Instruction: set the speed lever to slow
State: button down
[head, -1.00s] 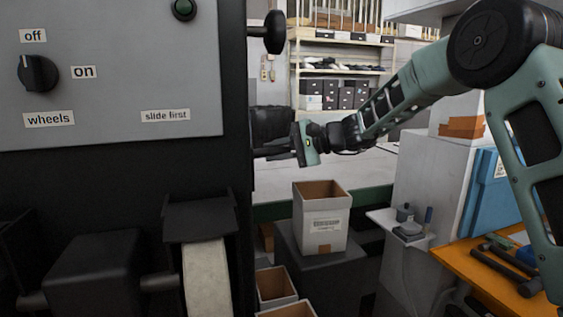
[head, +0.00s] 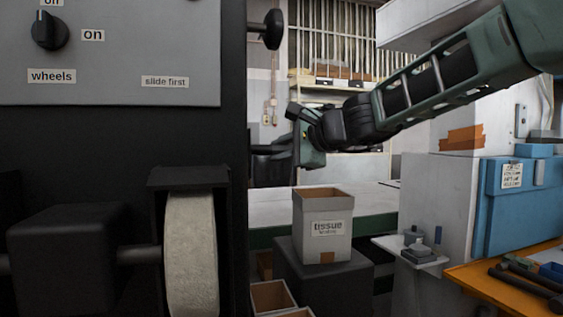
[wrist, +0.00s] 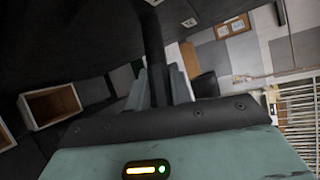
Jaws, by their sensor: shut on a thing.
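My gripper (head: 276,149) is at the right side of the dark machine (head: 120,140), pointing towards it. In the wrist view, its grey fingers (wrist: 157,88) are shut on a dark bar, the speed lever (wrist: 153,40), which runs up from between them to the machine's dark side. In the head view the lever cannot be told apart from the dark fingers and machine edge. Small white labels (wrist: 188,22) sit on the machine near the lever in the wrist view, too small to read. Which speed mark the lever stands at cannot be told.
A black knob (head: 272,29) sticks out above my gripper. The panel has a wheels switch (head: 49,31) and a "slide first" label (head: 165,82). An orange bench (head: 510,285) is at the right.

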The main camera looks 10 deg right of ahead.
jog(key=shift+s+f+m, duration=0.15)
jog(key=shift+s+m, duration=0.05)
jog(key=shift+m, duration=0.1)
jog(key=c, duration=1.3)
grip_release()
jog(key=shift+o, duration=0.2)
